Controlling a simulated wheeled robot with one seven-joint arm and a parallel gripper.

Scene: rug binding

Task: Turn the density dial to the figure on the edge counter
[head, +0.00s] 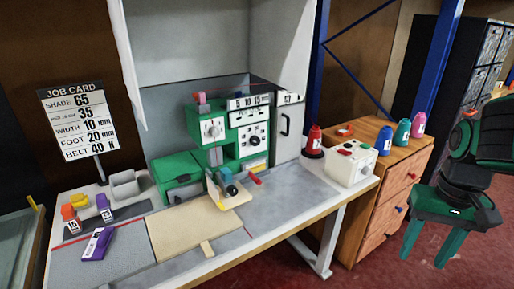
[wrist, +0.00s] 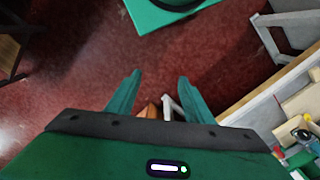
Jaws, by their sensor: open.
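A green machine (head: 197,119) stands on the bench with pale dial panels on its front. One dial (head: 212,129) is on the left panel and a dark round dial (head: 253,140) is on the right panel; their labels are too small to read, so I cannot tell which is the density dial. A small white display (head: 290,98) with unclear figures sits at the upper right, perhaps the edge counter. My gripper (head: 427,258) is open and empty, pointing down, right of the bench and far from the dials. Its fingers also show apart in the wrist view (wrist: 159,80).
A job card (head: 78,120) stands at the left. A white button box (head: 350,163) and red bottle (head: 314,140) are at the bench's right end. A wooden drawer unit (head: 394,190) with several bottles stands beside it. Red floor (head: 365,265) is free in front.

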